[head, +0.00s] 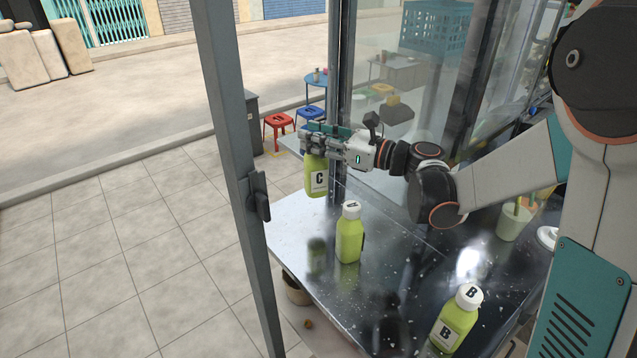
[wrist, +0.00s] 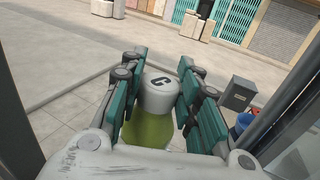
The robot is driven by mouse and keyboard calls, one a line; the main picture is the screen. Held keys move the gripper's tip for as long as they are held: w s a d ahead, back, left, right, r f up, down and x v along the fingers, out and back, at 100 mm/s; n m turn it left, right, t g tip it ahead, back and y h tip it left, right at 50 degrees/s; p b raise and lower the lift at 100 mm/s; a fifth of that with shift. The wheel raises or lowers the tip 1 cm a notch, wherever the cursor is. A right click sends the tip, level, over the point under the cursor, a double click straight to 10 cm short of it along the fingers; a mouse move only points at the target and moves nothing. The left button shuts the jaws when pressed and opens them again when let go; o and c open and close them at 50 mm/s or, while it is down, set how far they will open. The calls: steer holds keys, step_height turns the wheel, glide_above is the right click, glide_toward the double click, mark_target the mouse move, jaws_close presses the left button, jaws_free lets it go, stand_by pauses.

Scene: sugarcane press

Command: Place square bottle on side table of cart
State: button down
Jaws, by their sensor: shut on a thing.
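My gripper (head: 322,143) is shut on a green bottle with a white label marked C (head: 318,181). The bottle hangs upright above the far left part of the metal side table (head: 385,262), apart from its surface. In the wrist view my gripper (wrist: 164,98) has its teal fingers on both sides of the bottle's white cap marked C (wrist: 161,92). Another green bottle with a white cap (head: 350,236) stands on the table just below and right. A bottle marked B (head: 454,325) stands near the front right. Which bottle is the square one is hard to tell.
A grey post with a latch (head: 235,170) rises at the left of the table. Glass panels (head: 410,95) stand behind it. A light green cup (head: 514,220) is at the right. Red and blue stools (head: 279,124) stand beyond. The table between the standing bottles is clear.

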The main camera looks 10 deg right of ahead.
mark_target(316, 172)
step_height(316, 172, down, 10)
steer(key=b, duration=0.2)
steer(key=shift+r+b, duration=0.15)
steer(key=shift+b, duration=0.2)
steer(key=c, duration=1.2)
jaws_free()
steer(key=shift+o, duration=0.2)
steer(key=shift+s+d+r, duration=0.1)
steer(key=p+v, duration=0.1)
steer(key=v, duration=0.6)
steer(key=shift+d, duration=0.15)
steer(key=shift+p, duration=0.35)
